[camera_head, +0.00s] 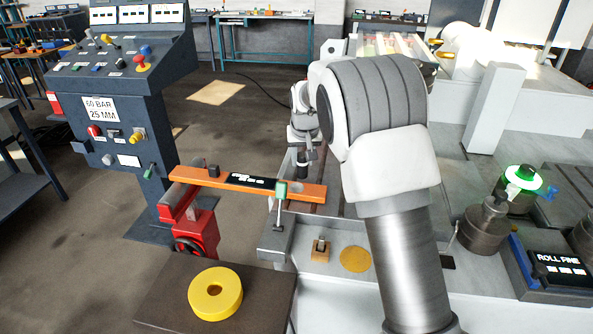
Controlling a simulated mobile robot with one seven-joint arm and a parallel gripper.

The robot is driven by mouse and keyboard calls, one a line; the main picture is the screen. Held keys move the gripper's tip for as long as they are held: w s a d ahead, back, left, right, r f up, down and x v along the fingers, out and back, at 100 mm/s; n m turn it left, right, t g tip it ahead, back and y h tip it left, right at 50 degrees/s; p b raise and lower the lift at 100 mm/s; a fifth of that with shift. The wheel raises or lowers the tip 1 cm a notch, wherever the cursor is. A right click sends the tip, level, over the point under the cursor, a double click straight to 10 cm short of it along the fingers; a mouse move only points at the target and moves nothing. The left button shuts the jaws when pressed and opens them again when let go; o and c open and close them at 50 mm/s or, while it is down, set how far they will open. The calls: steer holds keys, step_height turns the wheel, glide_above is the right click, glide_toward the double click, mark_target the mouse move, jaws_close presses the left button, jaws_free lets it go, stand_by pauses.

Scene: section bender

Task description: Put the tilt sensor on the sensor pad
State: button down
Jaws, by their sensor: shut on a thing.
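My gripper (303,168) hangs pointing down from my wrist, just behind the right part of an orange bar. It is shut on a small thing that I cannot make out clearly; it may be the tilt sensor. The fingertips are partly hidden by the bar. A flat round yellow disc (355,259), perhaps the sensor pad, lies bare on the grey machine bed, below and right of my gripper. Beside it on the left sits a small tan block (320,250) with a metal piece on top.
The orange bar (265,186), with a black label, rests on a red stand (198,232). A lever with a green top (281,189) stands in front of it. A yellow ring (215,293) lies on a dark table. A control console (125,110) stands left. A lit green beacon (522,177) is right.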

steer(key=shift+w+a+f, duration=0.25)
steer(key=shift+w+f, duration=0.05)
steer(key=shift+f, duration=0.6)
steer(key=shift+w+a+f, duration=0.3)
steer(key=shift+f, duration=0.6)
steer(key=shift+w+a+f, duration=0.25)
steer(key=shift+w+f, duration=0.05)
steer(key=shift+f, duration=0.6)
steer(key=shift+f, duration=0.1)
steer(key=c, duration=0.5)
jaws_free()
steer(key=shift+f, duration=0.1)
